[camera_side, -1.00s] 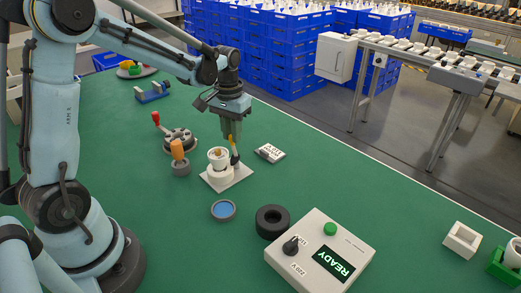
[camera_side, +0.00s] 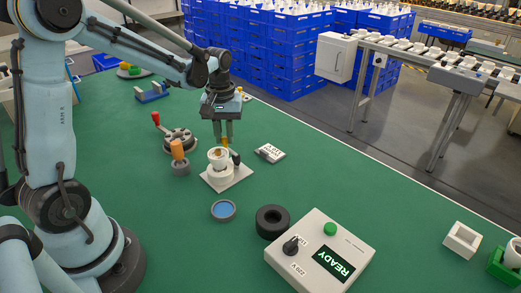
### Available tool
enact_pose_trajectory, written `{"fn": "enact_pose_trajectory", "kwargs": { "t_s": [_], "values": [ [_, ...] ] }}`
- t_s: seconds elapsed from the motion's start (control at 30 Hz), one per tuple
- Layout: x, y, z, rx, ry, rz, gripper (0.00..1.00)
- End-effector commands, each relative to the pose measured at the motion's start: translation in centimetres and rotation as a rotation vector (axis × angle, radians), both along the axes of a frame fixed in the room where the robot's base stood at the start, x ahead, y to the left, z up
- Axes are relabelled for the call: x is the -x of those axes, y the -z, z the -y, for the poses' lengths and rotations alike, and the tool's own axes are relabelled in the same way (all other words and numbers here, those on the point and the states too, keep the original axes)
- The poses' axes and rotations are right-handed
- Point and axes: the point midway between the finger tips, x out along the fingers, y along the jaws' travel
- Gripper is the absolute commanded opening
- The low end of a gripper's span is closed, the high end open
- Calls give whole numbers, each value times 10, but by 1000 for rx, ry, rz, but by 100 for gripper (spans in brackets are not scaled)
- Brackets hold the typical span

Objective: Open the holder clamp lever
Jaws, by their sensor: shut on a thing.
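The white round holder (camera_side: 218,171) stands on a square white plate (camera_side: 236,178) in the middle of the green table. Its clamp lever has a yellow grip (camera_side: 225,142), which shows between my fingertips behind the holder's cup. A dark part (camera_side: 236,158) shows at the cup's right side. My gripper (camera_side: 226,138) points down just behind and above the holder, its jaws shut on the yellow grip. The lower part of the lever is hidden by the cup, and its exact angle is hard to tell.
An orange-topped peg (camera_side: 178,150) and a round fixture with a red-knobbed lever (camera_side: 156,118) stand left. A label card (camera_side: 270,152) lies right. A blue-centred dish (camera_side: 223,210), a black ring (camera_side: 272,220) and a READY control box (camera_side: 320,252) are in front.

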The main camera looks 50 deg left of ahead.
Motion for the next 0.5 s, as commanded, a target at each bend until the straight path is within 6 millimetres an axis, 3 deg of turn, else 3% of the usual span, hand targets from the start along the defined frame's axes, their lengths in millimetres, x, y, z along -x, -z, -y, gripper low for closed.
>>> {"fn": "enact_pose_trajectory", "kwargs": {
  "t_s": [0.27, 0.3, 0.47, 0.5],
  "values": [
    [1, 0, 0, 0, -2, -3, 0],
    [1, 0, 0, 0, -1, -3, 22],
    [1, 0, 0, 0, -1, -3, 46],
    [1, 0, 0, -1, -1, -2, 46]
  ]
}}
